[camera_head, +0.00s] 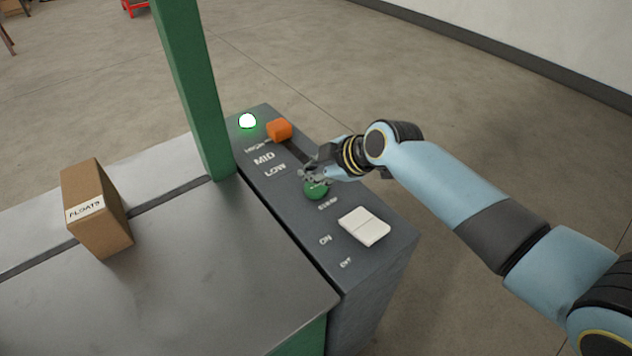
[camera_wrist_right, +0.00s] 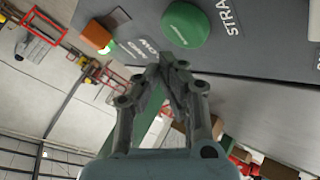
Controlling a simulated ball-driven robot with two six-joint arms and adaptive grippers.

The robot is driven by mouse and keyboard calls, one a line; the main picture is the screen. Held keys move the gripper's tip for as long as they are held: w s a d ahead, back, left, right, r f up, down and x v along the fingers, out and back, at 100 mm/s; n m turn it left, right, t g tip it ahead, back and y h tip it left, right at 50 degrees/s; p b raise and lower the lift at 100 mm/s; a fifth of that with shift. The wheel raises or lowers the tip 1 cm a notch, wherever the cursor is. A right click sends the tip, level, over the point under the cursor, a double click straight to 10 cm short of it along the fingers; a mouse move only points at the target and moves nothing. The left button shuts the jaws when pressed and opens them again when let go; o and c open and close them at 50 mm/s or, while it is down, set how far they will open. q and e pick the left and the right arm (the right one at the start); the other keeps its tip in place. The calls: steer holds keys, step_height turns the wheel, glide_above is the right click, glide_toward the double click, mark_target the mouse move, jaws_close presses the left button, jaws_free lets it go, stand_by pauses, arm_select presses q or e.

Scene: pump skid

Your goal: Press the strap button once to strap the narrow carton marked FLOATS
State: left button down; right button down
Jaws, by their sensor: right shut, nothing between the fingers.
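My right gripper (camera_head: 308,175) is shut and empty, at the far edge of the button in the head view. In the right wrist view the fingertips (camera_wrist_right: 172,62) appear apart from the button; whether they touch it I cannot tell. My left gripper is not in view.
On the panel are an orange lever knob (camera_head: 279,129) at the HIGH end of a HIGH, MID, LOW scale, a lit green-white lamp (camera_head: 247,121) and a white rocker switch (camera_head: 364,226). A green post (camera_head: 190,85) rises beside the panel.

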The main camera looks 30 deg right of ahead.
mark_target(314, 188)
step_height(314, 188, up, 4)
steer(key=p, duration=0.3)
stand_by(0.7)
